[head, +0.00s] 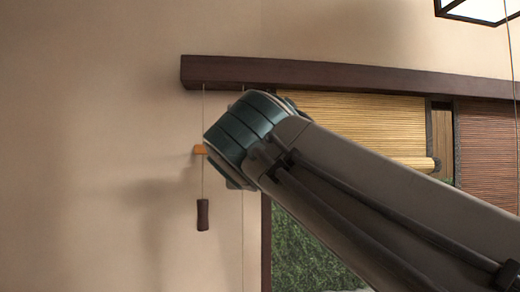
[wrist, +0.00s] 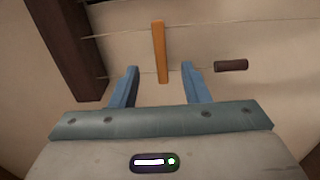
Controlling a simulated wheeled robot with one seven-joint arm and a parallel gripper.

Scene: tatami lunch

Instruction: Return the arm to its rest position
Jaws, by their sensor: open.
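My gripper (wrist: 160,67) shows in the wrist view with its two blue fingers apart. I see nothing gripped between them. An orange bar (wrist: 158,45) appears beyond the fingertips, in line with the gap; I cannot tell how far off it is. A pull cord with a dark handle (wrist: 231,66) hangs near it, and the handle appears right of the fingers. In the head view my raised arm crosses the right half and hides the gripper. The dark handle (head: 203,215) hangs on its cord left of my arm, and part of the orange bar (head: 198,150) shows.
A dark wooden beam (head: 330,76) runs along the wall above a yellow bamboo blind (head: 350,120) and a reddish blind (head: 487,145). A lamp (head: 478,10) hangs at the top right. Green foliage (head: 300,262) shows below my arm. The wall at left is bare.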

